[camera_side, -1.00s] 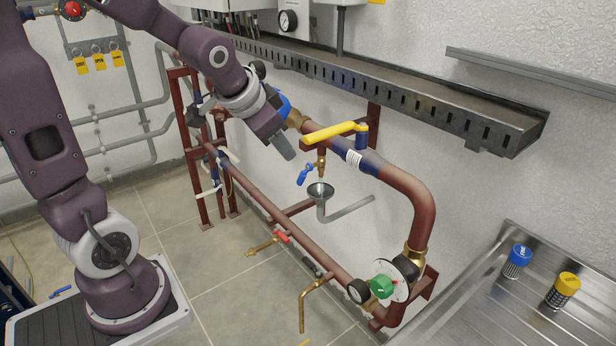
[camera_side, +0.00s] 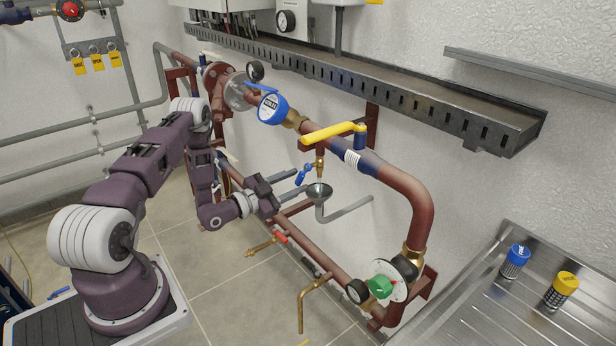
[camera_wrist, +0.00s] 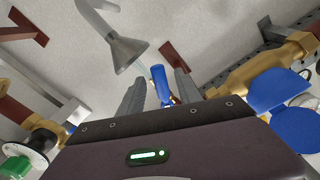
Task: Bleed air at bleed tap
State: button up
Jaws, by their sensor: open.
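The bleed tap (camera_side: 320,164) is a small brass tap under the upper red pipe. Its blue handle (camera_side: 303,175) hangs slanting down to the left. A grey funnel (camera_side: 319,191) with a drain pipe sits just below the tap. My gripper (camera_side: 296,187) is open and empty, reaching in from the left at the height of the handle. In the wrist view the blue handle (camera_wrist: 160,86) shows between my two spread fingers (camera_wrist: 160,80). The funnel (camera_wrist: 128,52) shows beyond the left finger. I cannot tell whether a finger touches the handle.
A yellow lever (camera_side: 335,131) sits on the pipe above the tap. A steel drainboard (camera_side: 480,300) lies at right.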

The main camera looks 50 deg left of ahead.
jog(key=w, duration=0.5)
grip_shut()
dwell(1.3)
